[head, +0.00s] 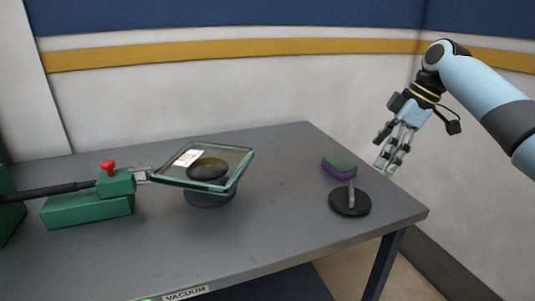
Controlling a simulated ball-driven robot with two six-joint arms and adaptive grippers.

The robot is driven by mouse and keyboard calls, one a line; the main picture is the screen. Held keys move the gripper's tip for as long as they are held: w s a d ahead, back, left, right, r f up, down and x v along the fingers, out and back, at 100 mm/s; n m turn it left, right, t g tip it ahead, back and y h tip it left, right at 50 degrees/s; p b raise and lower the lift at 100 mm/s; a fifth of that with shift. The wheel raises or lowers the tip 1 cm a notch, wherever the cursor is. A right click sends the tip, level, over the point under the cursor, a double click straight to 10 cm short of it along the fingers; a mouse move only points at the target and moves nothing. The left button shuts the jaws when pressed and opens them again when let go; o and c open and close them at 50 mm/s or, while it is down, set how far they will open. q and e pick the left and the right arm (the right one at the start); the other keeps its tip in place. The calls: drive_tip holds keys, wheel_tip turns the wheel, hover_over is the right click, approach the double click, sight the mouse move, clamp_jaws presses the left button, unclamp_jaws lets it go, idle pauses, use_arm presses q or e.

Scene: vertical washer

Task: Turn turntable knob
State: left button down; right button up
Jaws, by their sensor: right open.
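A dark round turntable (209,198) stands on the grey table, with a tilted square glass plate (236,178) on top of it. A dark disc (207,169) shows through the glass. A small red knob (108,166) sits on top of a green block-shaped fixture (88,207) to the left of the glass. I cannot tell which part is the turntable's knob. My right gripper (389,157) is open and empty, pointing down beyond the table's right side, well apart from the turntable and red knob. My left gripper is not in view.
A green and purple sponge (340,166) rests by a small stand with a round black base (349,201) on the table's right. A dark rod (47,191) runs left from the green fixture. The grey table (280,220) is bare between turntable and stand. A wall rises behind.

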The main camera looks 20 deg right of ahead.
idle(0.4)
drive_tip(key=c, duration=0.9)
drive_tip(key=shift+d+m, duration=0.1)
drive_tip(key=shift+m, duration=0.4)
drive_tip(key=shift+c, duration=0.9)
drive_tip(key=m, duration=0.1)
drive_tip(key=d+f+m, duration=0.1)
drive_tip(key=m, duration=0.1)
drive_tip(key=s+m+h, duration=0.1)
drive_tip(key=m, duration=0.1)
drive_tip(key=shift+s+d+f+g, duration=0.1)
drive_tip(key=shift+d+f+g, duration=0.2)
drive_tip(key=shift+f+g, duration=0.1)
drive_tip(key=shift+c, duration=1.4)
drive_tip(key=m+g+h+b, duration=0.1)
drive_tip(key=m+h, duration=0.2)
drive_tip(key=m, duration=0.9)
approach(352, 189)
wheel_tip(352, 189, down, 10)
drive_tip(key=shift+d+r, duration=0.1)
drive_tip(key=shift+r, duration=0.1)
